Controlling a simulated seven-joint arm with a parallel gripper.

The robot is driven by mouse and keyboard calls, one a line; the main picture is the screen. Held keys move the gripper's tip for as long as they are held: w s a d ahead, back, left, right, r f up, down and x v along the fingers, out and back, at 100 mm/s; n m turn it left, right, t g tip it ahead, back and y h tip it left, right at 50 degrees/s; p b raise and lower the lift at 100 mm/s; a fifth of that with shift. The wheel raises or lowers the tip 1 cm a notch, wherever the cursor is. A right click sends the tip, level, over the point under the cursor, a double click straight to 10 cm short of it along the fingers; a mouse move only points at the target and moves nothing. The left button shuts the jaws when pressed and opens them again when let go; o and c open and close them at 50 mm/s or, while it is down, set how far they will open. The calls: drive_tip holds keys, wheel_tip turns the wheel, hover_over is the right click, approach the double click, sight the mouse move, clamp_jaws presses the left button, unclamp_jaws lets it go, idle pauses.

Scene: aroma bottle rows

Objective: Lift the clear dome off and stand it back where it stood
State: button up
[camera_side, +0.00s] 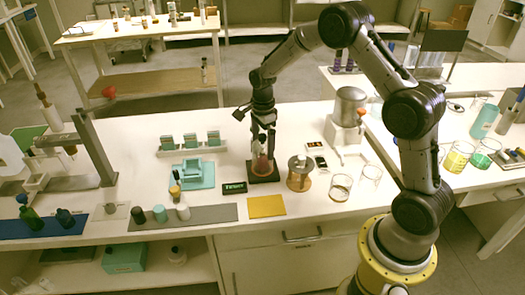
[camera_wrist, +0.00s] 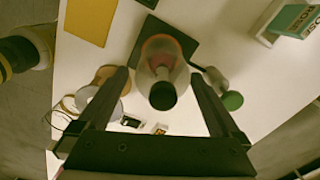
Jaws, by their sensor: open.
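The clear dome (camera_wrist: 150,78) stands on a dark square base (camera_wrist: 193,45), with a dark round knob on top and something reddish inside. In the side view the dome (camera_side: 261,166) is upright on its black base (camera_side: 263,179), partly covered by my fingers. My gripper (camera_side: 263,150) points down over the dome, open. In the wrist view the fingers of my gripper (camera_wrist: 160,76) lie on either side of the dome and knob. I cannot tell whether either finger touches the glass.
A tan round stand with a grey top (camera_side: 300,174) is close on the right. A teal tray (camera_side: 205,181) is at left.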

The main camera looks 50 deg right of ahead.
drive_tip(key=f, duration=0.4)
drive_tip(key=shift+d+f, duration=0.1)
drive_tip(key=shift+d, duration=0.1)
drive_tip(key=shift+c, duration=0.2)
drive_tip(key=shift+w, duration=0.1)
drive_tip(key=c, duration=1.4)
wheel_tip(320, 180, up, 10)
drive_tip(key=shift+r, duration=0.1)
drive_tip(key=shift+r, duration=0.5)
